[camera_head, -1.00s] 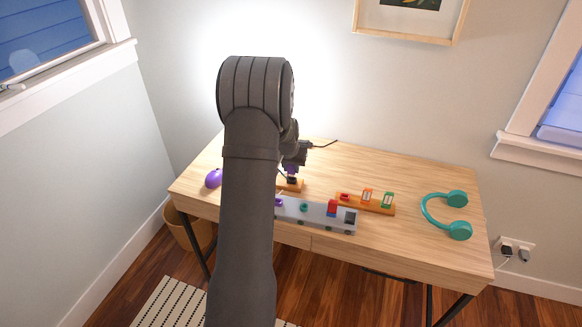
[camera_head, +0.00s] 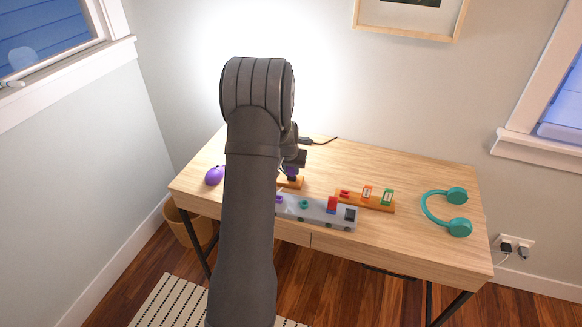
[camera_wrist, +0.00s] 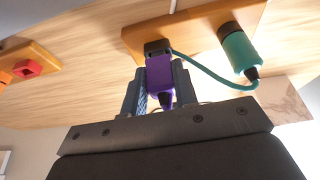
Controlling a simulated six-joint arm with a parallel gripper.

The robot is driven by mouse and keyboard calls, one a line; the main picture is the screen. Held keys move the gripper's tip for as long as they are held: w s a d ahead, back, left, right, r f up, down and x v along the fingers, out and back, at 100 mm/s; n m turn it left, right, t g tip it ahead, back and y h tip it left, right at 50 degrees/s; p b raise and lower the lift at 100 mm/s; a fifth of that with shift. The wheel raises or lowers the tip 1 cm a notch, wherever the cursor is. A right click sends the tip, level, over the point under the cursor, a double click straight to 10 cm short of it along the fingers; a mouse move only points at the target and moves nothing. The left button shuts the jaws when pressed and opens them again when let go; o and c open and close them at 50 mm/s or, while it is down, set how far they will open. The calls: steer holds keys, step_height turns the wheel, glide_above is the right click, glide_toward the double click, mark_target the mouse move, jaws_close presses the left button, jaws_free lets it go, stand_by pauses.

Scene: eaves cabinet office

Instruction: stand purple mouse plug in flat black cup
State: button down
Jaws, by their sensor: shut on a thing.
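The purple mouse plug (camera_wrist: 160,76) is between the two fingers of my gripper (camera_wrist: 159,88) in the wrist view, and the gripper is shut on it. Its far end meets the flat black cup (camera_wrist: 157,47) on an orange-brown wooden base (camera_wrist: 190,28). I cannot tell how deep the end sits in the cup. In the head view the purple plug (camera_head: 292,171) shows as a small patch under my gripper (camera_head: 294,164), directly above the base (camera_head: 291,184). My arm hides part of this area.
A teal plug (camera_wrist: 237,52) with a teal cord stands beside the cup on the same base. A grey rack (camera_head: 318,212), a second wooden holder (camera_head: 378,206), a purple mouse (camera_head: 214,175) and teal headphones (camera_head: 446,213) are on the desk. The desk's back right is clear.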

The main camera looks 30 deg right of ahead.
steer(key=shift+f, duration=0.25)
steer(key=c, duration=1.1)
jaws_free()
steer(key=shift+o, duration=0.2)
steer(key=v, duration=1.7)
steer(key=shift+r, duration=0.15)
steer(key=shift+s, duration=0.1)
steer(key=x, duration=1.7)
steer(key=shift+f, duration=0.2)
steer(key=shift+r, duration=0.15)
